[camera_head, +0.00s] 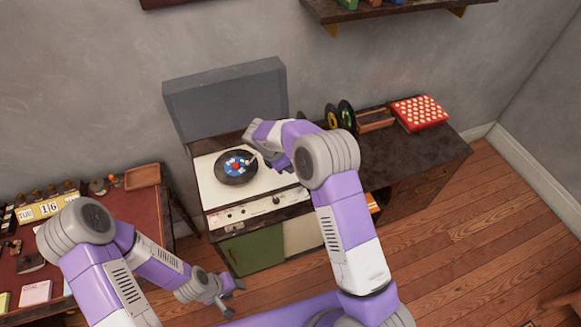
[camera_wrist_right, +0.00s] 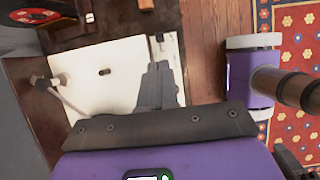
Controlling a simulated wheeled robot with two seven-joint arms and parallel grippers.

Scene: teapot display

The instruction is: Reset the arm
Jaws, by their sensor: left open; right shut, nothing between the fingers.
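My right arm reaches over the record player (camera_head: 220,205), and its wrist hides part of the right side of the deck. A black record with a blue and red label (camera_head: 236,168) lies on the player. In the right wrist view my right gripper (camera_wrist_right: 157,85) is shut and empty, over the white deck (camera_wrist_right: 100,85). The tonearm (camera_wrist_right: 52,82) is left of its fingers and apart from them in that view. My left gripper (camera_head: 226,297) is open and empty at the lower middle of the head view, in front of the cabinet.
The grey lid (camera_head: 225,100) stands raised behind the deck. A dark cabinet (camera_head: 410,160) to the right bears upright records (camera_head: 340,116) and a red box with pale dots (camera_head: 419,112). A desk with a calendar (camera_head: 40,210) is at left. Wooden floor (camera_head: 480,220) is clear at right.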

